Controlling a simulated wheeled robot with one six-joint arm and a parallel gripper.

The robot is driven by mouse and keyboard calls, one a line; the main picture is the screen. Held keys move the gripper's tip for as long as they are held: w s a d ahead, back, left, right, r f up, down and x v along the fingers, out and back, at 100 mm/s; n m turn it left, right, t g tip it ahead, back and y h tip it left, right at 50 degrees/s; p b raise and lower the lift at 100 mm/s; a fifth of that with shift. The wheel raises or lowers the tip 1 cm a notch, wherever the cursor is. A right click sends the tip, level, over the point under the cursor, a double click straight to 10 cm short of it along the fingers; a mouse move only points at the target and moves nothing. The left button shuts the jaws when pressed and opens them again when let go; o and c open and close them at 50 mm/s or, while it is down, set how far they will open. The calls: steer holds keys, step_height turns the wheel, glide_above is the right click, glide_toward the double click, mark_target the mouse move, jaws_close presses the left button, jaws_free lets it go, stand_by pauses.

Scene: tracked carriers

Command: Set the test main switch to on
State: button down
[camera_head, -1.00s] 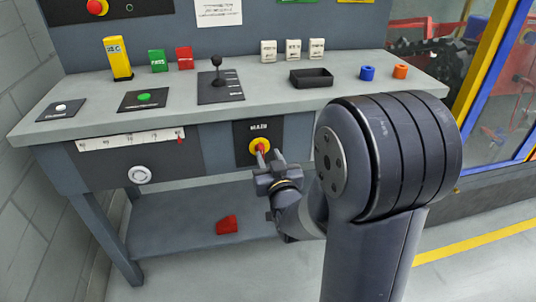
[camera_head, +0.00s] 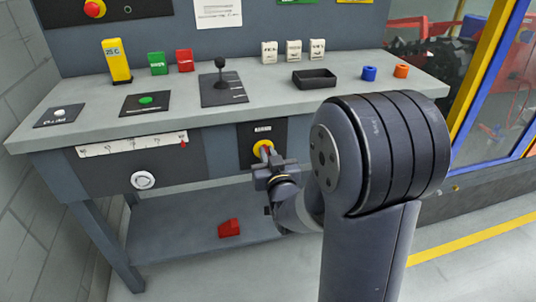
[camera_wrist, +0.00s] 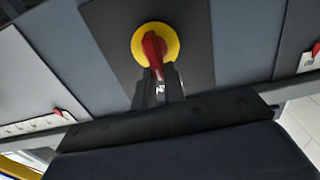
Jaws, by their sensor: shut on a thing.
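The main switch (camera_head: 257,148) is a yellow round plate with a red handle, on a dark panel (camera_head: 247,160) on the front of the bench. The wrist view shows its yellow plate (camera_wrist: 168,37) and red handle (camera_wrist: 153,52) closely, with the handle pointing down toward my jaws. My gripper (camera_head: 264,160) is at the switch, and its fingers (camera_wrist: 158,85) are shut on the lower end of the red handle. The fingers hide that end and part of the marking beside it. In the head view the gripper covers much of the switch.
The grey bench top (camera_head: 120,108) holds a joystick (camera_head: 220,75), a black tray (camera_head: 314,79), and blue (camera_head: 369,73) and orange (camera_head: 401,71) rings. A slider scale (camera_head: 130,146) and white dial (camera_head: 143,180) are left of the switch. A red block (camera_head: 229,228) lies on the lower shelf.

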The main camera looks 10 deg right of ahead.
steer(key=shift+f+m+b, duration=0.1)
steer(key=shift+m+b, duration=0.2)
steer(key=shift+b, duration=0.1)
steer(key=m+b, duration=0.1)
steer(key=m, duration=0.1)
steer(key=m+b, duration=0.1)
steer(key=b, duration=0.1)
steer(key=shift+d+f+m+b, duration=0.15)
steer(key=shift+d+m+b, duration=0.15)
steer(key=shift+d+m, duration=0.1)
steer(key=m+b, duration=0.2)
steer(key=m, duration=0.2)
steer(key=f+m+b, duration=0.1)
steer(key=m+b, duration=0.1)
steer(key=m, duration=0.2)
steer(key=d+m+b, duration=0.1)
steer(key=m+b, duration=0.1)
steer(key=m, duration=0.3)
steer(key=shift+d+f, duration=0.1)
steer(key=shift+f, duration=0.15)
steer(key=shift+m, duration=0.3)
steer(key=c, duration=1.5)
jaws_free()
